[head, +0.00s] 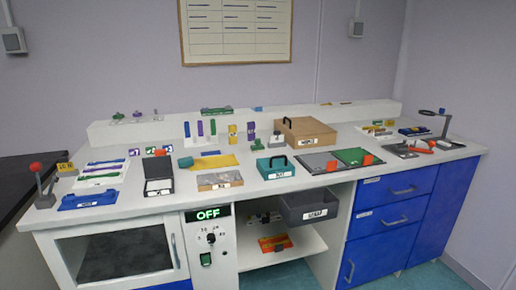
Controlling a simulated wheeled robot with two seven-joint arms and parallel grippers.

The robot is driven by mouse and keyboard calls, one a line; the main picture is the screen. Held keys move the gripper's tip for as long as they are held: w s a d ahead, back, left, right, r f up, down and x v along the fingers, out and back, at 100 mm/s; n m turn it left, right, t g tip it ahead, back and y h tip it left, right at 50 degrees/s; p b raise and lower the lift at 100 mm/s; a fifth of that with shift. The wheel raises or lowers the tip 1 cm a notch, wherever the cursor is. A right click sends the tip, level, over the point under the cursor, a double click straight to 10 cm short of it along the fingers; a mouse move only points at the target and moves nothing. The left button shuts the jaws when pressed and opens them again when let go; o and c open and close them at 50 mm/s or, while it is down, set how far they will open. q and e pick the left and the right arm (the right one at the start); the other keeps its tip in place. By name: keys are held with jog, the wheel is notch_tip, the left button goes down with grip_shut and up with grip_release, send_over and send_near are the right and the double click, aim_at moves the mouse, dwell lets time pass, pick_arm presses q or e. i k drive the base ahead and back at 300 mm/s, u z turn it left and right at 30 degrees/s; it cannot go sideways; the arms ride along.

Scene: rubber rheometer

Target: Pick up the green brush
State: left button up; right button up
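Several green items show, and I cannot tell for sure which is the green brush. A long, low green item (216,110) lies on the raised back ledge, left of centre. A small green item (118,115) sits further left on the same ledge. A thin green strip (101,176) lies in a white holder at the left of the bench. A small upright green piece (257,144) stands near the middle. Neither of my grippers is in view.
The white bench (140,203) is crowded. It holds a black box (158,178), a teal box (275,172), a wooden box (306,135) and a grey and green mat (353,156). A dark bin (308,212) hangs below the front edge. A lamp or magnifier (430,113) stands far right.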

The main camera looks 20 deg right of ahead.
aim_at(258, 147)
jog(key=z, duration=2.3)
jog(key=i, duration=1.6)
jog(key=u, duration=1.7)
